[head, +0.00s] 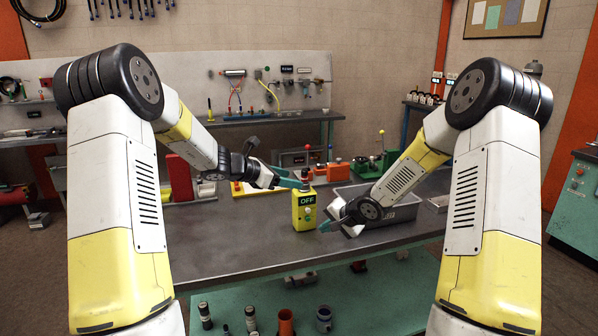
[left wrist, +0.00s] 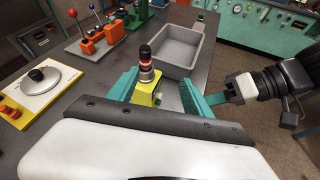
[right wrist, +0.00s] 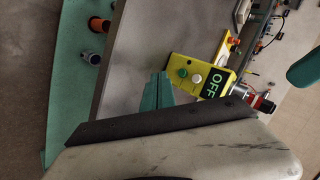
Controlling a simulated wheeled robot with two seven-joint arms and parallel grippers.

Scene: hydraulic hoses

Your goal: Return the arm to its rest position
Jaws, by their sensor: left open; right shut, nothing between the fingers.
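My left gripper (head: 293,180) is open, with its teal fingers by the top of a yellow control box (head: 305,216) marked OFF. In the left wrist view, the box's black and red knob (left wrist: 146,66) shows between the spread fingers (left wrist: 160,92); I cannot tell whether they touch it. My right gripper (head: 328,227) is low over the table, just right of the box's foot. In the right wrist view, its fingers (right wrist: 157,92) are together and empty, beside the box (right wrist: 200,78) with its green and white buttons.
A grey bin (head: 398,213) stands right of the box, close to my right arm. A white and yellow dial panel (left wrist: 42,85) and orange lever units (left wrist: 98,38) stand on the grey table (head: 215,245). A teal lower shelf (head: 375,300) holds several cylinders. The table's front left is clear.

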